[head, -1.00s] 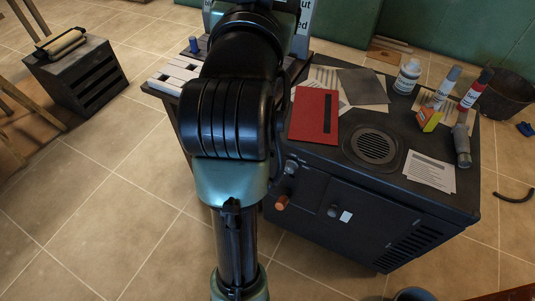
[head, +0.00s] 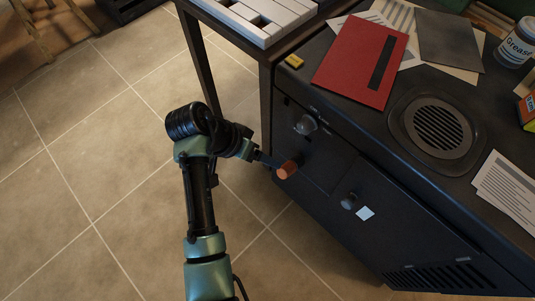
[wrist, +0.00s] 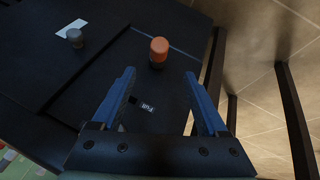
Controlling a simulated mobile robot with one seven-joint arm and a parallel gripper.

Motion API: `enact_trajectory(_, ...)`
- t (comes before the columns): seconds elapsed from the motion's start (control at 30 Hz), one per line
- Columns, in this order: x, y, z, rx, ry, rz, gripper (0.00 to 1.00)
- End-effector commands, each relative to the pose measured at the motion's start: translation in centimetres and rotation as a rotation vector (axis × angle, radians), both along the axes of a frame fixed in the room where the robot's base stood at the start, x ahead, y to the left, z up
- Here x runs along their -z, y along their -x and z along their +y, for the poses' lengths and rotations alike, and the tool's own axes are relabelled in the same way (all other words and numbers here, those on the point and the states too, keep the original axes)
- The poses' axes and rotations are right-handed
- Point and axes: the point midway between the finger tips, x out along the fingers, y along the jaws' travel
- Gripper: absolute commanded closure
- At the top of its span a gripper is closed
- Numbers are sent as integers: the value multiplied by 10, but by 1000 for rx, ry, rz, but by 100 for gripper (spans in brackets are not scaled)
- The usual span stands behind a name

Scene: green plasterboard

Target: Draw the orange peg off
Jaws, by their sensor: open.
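The orange peg (head: 287,169) sticks out of the front face of the black cabinet (head: 330,190), low on its left side. It also shows in the wrist view (wrist: 159,48), where a darker collar sits at its base. My gripper (head: 270,161) is at the peg in the head view, coming from the left. In the wrist view my gripper (wrist: 159,74) has its two blue fingers spread. The peg appears just beyond the fingertips, roughly centred between them, and nothing is held. Whether a finger touches the peg cannot be told.
A grey knob (head: 306,124) sits above the peg and another knob (head: 349,201) to its right, beside a white label (head: 366,213). A table leg (head: 200,65) stands behind my arm. The cabinet top carries a red folder (head: 361,62) and papers.

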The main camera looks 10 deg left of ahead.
Motion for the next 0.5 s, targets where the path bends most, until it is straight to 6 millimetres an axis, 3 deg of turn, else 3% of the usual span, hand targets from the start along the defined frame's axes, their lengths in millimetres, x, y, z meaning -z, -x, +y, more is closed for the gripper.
enact_trajectory(0.23,25,1,-10,8,10,17,24)
enact_trajectory(0.5,72,-10,-34,9,8,16,24)
